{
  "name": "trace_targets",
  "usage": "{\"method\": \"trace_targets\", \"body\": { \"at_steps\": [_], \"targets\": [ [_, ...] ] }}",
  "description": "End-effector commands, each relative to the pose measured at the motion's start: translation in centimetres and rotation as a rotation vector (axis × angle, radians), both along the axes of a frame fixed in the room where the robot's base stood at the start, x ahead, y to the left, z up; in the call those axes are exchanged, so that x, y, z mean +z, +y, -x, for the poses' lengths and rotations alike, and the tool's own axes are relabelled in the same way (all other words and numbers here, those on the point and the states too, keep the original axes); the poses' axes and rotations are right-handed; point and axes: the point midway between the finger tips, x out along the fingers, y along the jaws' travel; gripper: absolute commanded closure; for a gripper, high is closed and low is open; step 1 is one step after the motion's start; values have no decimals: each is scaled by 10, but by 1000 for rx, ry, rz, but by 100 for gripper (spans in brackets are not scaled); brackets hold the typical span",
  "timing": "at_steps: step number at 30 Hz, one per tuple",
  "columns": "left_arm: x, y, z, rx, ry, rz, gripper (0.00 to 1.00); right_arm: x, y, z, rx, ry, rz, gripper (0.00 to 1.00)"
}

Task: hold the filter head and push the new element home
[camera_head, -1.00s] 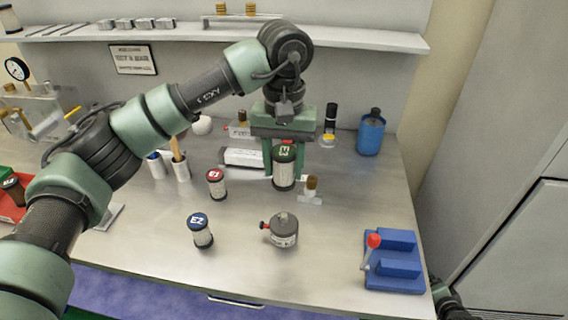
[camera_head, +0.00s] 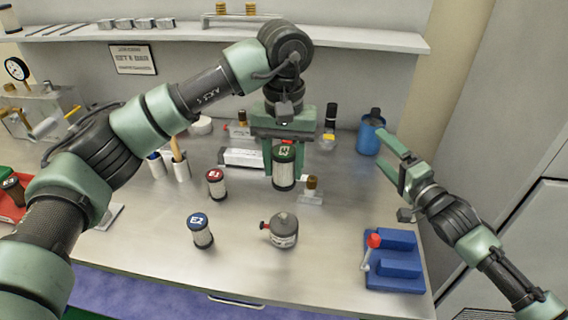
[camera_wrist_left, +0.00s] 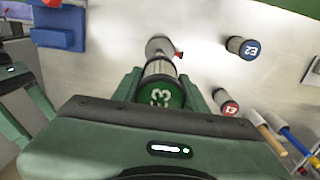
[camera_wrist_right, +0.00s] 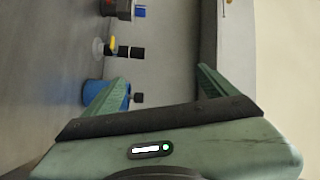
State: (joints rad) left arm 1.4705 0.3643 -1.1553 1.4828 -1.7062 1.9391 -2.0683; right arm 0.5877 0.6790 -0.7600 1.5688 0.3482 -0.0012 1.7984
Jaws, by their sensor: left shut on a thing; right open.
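My left gripper (camera_head: 283,168) is shut on a green-topped cartridge marked E3 (camera_head: 284,181), which stands upright between its fingers. I cannot tell whether its base touches the bench. The cartridge's green top (camera_wrist_left: 160,92) faces the left wrist camera. A grey round body with a red side knob (camera_head: 283,231), which looks like the filter head, stands in front of it, apart and unheld. The blue-topped E2 element (camera_head: 201,232) and red-topped E1 element (camera_head: 216,184) stand to its left. My right gripper (camera_head: 384,150) is open and empty above the bench's right side.
A blue clamp block with a red-knobbed lever (camera_head: 397,262) sits at the bench's front right. A blue canister (camera_head: 370,137) is beside my right gripper. A small brass-topped fitting (camera_head: 312,190) stands close right of E3.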

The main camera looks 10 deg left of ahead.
Motion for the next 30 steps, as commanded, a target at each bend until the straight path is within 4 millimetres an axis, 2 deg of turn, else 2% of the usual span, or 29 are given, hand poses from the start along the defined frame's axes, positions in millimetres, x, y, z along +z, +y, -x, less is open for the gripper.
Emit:
{"method": "trace_targets", "body": {
  "at_steps": [1,6,9,12,16,21,26,30],
  "targets": [
    [0,0,0,0,0,0,97,9,24,3,57,-66,65,13],
    [0,0,0,0,0,0,97,19,102,32,275,-302,315,13],
    [0,0,0,0,0,0,97,11,143,59,432,-455,486,13],
    [0,0,0,0,0,0,97,-8,171,88,602,-605,661,13],
    [0,0,0,0,-1,1,100,-43,181,122,814,-760,868,13],
    [0,0,0,0,-1,0,100,-84,166,147,1019,-861,1059,13],
    [0,0,0,0,0,0,100,-102,152,155,1105,-875,1132,13],
    [0,0,0,0,0,0,100,-110,155,157,1121,-874,1142,13]
  ]
}}
